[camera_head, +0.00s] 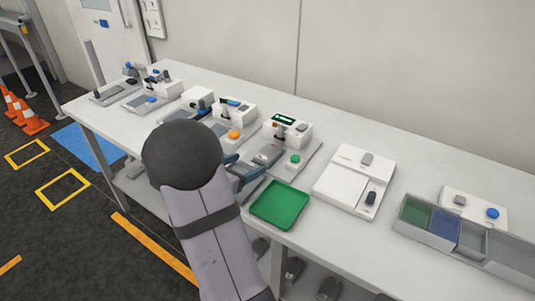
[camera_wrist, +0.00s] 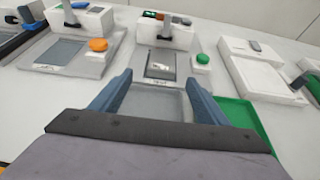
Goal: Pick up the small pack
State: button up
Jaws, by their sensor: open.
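A small grey pack (camera_head: 267,155) appears to lie on the plate of a white bench device with a green button. In the wrist view this pack (camera_wrist: 167,66) shows as a shiny grey patch beyond my fingertips, its outline hard to make out. My gripper (camera_wrist: 158,84) is open, its two blue-grey fingers spread with nothing held between them. In the head view my gripper (camera_head: 245,168) is partly hidden by my arm, over the bench's front side, just short of the device plate.
A green tray (camera_head: 280,206) lies right of my gripper on the white bench (camera_head: 345,233). A white unit (camera_head: 354,180) and a grey divided bin (camera_head: 480,253) stand farther right. Several similar devices, one with an orange button (camera_head: 234,134), stand to the left.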

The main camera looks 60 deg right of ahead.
aim_at(262, 159)
jog(key=shift+p+x, duration=0.4)
jog(key=shift+x, duration=3.3)
jog(key=shift+s, duration=0.15)
jog(key=c, duration=1.4)
jog(key=shift+o, duration=0.2)
notch_tip(262, 159, up, 10)
jog(key=shift+p, duration=0.4)
